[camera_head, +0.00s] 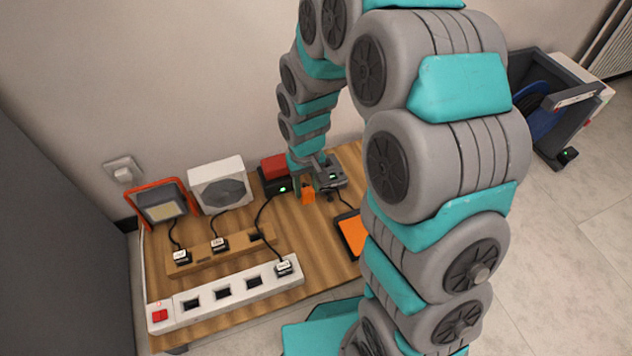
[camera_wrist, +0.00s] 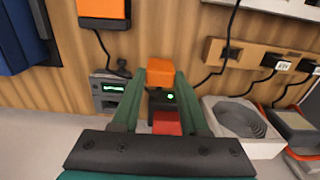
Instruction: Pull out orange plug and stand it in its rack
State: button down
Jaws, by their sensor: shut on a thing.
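My gripper (camera_head: 307,184) is shut on the orange plug (camera_head: 308,195), in front of the back-row devices. In the wrist view the orange plug (camera_wrist: 160,72) sits between my two green fingertips (camera_wrist: 160,80). Its prongs are not visible, and I cannot tell its exact height above the board.
A black box with a green light (camera_head: 280,188) and red block (camera_head: 273,167), a white fan unit (camera_head: 218,184) and an orange-framed lamp (camera_head: 160,205) stand along the back. A grey display device (camera_wrist: 108,88) and an orange-faced device (camera_head: 352,232) are nearby. Cables cross the board.

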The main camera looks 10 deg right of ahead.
jog(key=shift+s+a, duration=0.2)
jog(key=shift+a, duration=0.65)
jog(key=shift+s+a, duration=0.2)
jog(key=shift+a, duration=0.65)
jog(key=shift+s+a, duration=0.2)
jog(key=shift+a, duration=0.65)
jog(key=s+a+p, duration=0.1)
jog(key=s+a, duration=0.1)
jog(key=a, duration=0.7)
jog(key=shift+s+a, duration=0.25)
jog(key=shift+a, duration=0.1)
jog(key=shift+f, duration=0.15)
jog(key=shift+f+b, duration=0.6)
jog(key=shift+f, duration=2.25)
jog(key=shift+f, duration=1.55)
